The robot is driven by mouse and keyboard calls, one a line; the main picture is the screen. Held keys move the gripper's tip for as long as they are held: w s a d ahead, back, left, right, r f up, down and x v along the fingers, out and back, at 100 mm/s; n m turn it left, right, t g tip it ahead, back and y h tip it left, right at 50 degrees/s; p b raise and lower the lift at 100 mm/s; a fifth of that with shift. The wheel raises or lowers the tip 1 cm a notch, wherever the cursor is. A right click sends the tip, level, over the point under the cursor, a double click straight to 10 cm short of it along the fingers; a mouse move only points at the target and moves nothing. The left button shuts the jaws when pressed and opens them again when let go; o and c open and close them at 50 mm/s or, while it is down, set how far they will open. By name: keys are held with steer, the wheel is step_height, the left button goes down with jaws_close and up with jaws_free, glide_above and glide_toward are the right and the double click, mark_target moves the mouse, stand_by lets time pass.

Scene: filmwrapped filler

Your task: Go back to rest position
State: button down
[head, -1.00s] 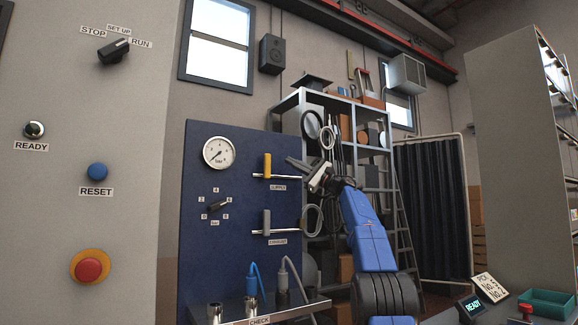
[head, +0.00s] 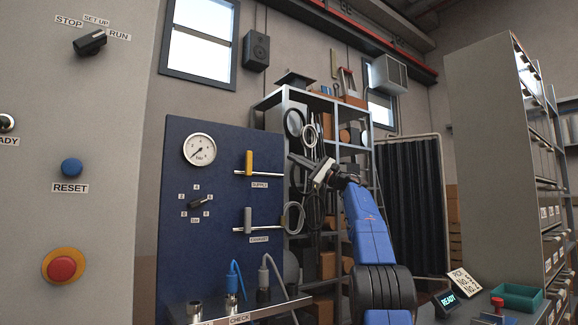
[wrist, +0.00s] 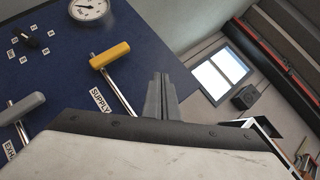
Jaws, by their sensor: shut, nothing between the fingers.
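My gripper (head: 292,160) is at the end of my raised blue arm, in front of the grey shelf and just right of the blue panel in the head view. In the wrist view my gripper's fingers (wrist: 160,98) are together with nothing between them. The blue panel (head: 215,160) carries a pressure gauge (head: 199,150), a black selector knob (head: 198,203), a yellow-handled supply valve (head: 249,163) and a grey-handled exhaust valve (head: 248,220). The yellow handle also shows in the wrist view (wrist: 110,55), left of the fingers and apart from them in the picture.
A grey cabinet at left has a mode switch (head: 90,42), a blue reset button (head: 72,168) and a red emergency button (head: 62,268). Below the panel is a ledge with hose fittings (head: 232,300). A tall rack (head: 490,170) and a green tray (head: 518,297) are at right.

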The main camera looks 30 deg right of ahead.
steer(key=s+a+r+m+t+h, duration=0.1)
steer(key=a+r+m+t+h, duration=0.3)
steer(key=m, duration=0.6)
steer(key=a+m+t+h, duration=0.2)
steer(key=m+h, duration=0.5)
steer(key=m, duration=0.2)
steer(key=s+a+f+m+g+h, duration=0.35)
steer(key=s+f+m, duration=0.25)
steer(key=f+m, duration=0.4)
steer(key=s+a+f+m+g+h, duration=0.25)
steer(key=s+a+f+m, duration=0.45)
steer(key=f, duration=0.6)
steer(key=s+a+f+m+g+h, duration=0.2)
steer(key=s+f+m+g, duration=0.25)
steer(key=f+m, duration=0.55)
steer(key=s+a+f+m+g+y, duration=0.1)
steer(key=s+a+f+m+g, duration=0.2)
steer(key=s+f, duration=0.8)
steer(key=s+a+f+m+g+y, duration=0.2)
steer(key=s+a+f, duration=0.5)
steer(key=s+f, duration=0.4)
steer(key=s+a+f+m+g+y, duration=0.1)
steer(key=s+a+f+m+g, duration=0.2)
steer(key=s+f, duration=0.8)
step_height(320, 180, down, 6)
steer(key=shift+s+a+f+m+g, duration=0.15)
steer(key=shift+a+m+g, duration=0.25)
steer(key=shift+a+g, duration=0.55)
